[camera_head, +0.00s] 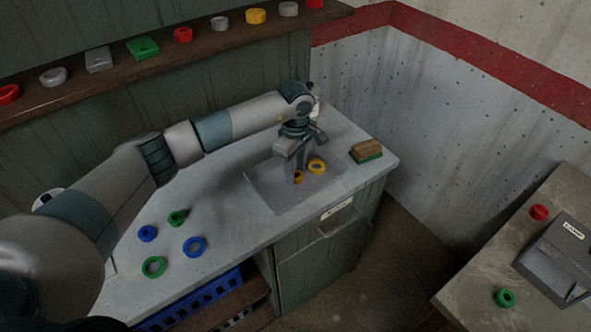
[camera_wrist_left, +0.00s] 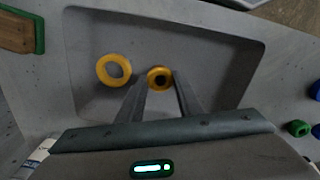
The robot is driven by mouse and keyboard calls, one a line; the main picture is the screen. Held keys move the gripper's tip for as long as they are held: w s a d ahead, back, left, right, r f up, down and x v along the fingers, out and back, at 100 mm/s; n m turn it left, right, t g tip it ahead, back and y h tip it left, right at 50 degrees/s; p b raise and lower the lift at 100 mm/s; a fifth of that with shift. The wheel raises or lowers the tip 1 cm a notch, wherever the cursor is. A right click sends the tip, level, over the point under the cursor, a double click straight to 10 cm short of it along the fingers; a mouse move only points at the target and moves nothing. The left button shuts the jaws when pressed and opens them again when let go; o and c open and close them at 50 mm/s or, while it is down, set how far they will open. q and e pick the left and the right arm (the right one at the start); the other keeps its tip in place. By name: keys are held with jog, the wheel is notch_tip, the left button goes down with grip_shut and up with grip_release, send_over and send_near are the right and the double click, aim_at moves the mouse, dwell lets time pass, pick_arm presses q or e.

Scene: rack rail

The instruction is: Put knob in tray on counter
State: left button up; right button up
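The grey tray (camera_head: 262,194) sits sunk in or on the counter (camera_head: 222,232); it also fills the upper middle of the left wrist view (camera_wrist_left: 210,38). My left gripper (camera_head: 295,172) points down over the tray. A small yellow ring-shaped knob (camera_head: 298,178) is at its fingertips, low over or on the tray floor. In the left wrist view this knob (camera_wrist_left: 159,78) shows between the fingertips; whether they press on it is not clear. A larger yellow ring (camera_head: 317,166) lies in the tray beside it. My right gripper is not in view.
A brown block with a green base (camera_head: 367,151) stands at the counter's right end. Blue and green rings (camera_head: 194,246) lie at the left. A shelf (camera_head: 205,43) holds several coloured pieces. A side table (camera_head: 475,276) carries a dark box, a red piece and a green piece.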

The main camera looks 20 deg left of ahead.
pick_arm(q)
jog(key=o, duration=0.4)
jog(key=shift+c, duration=0.2)
jog(key=shift+r, duration=0.65)
notch_tip(320, 180, up, 11)
jog(key=b, duration=0.3)
jog(key=shift+f, duration=0.1)
